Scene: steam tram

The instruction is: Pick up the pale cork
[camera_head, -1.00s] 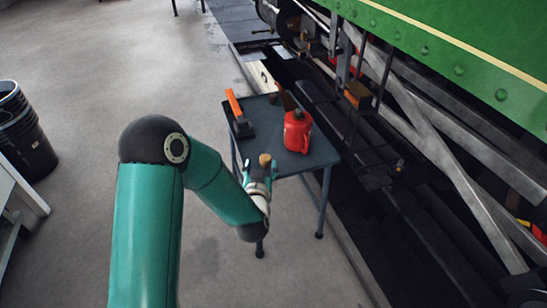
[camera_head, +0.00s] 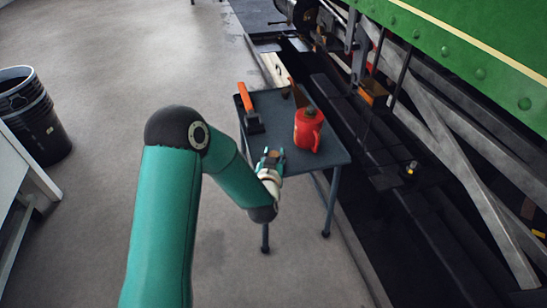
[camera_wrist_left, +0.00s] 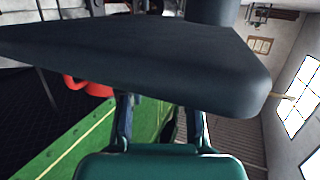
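A small brown piece, which looks like the cork (camera_head: 274,153), shows at the near left edge of the dark table (camera_head: 334,152) in the head view. My left gripper (camera_head: 273,158) is there, with one finger on either side of the piece. In the left wrist view the two fingers of my left gripper (camera_wrist_left: 158,122) stand apart, and I make out no cork between them. I cannot tell whether the fingers touch the cork; its lower part is hidden. My right gripper is out of view.
A red can (camera_head: 308,132) stands on the table just beyond the gripper. An orange-handled tool (camera_head: 247,103) lies at the table's left side. The green tram (camera_head: 470,50) is to the right, and black bins (camera_head: 32,115) are at the left.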

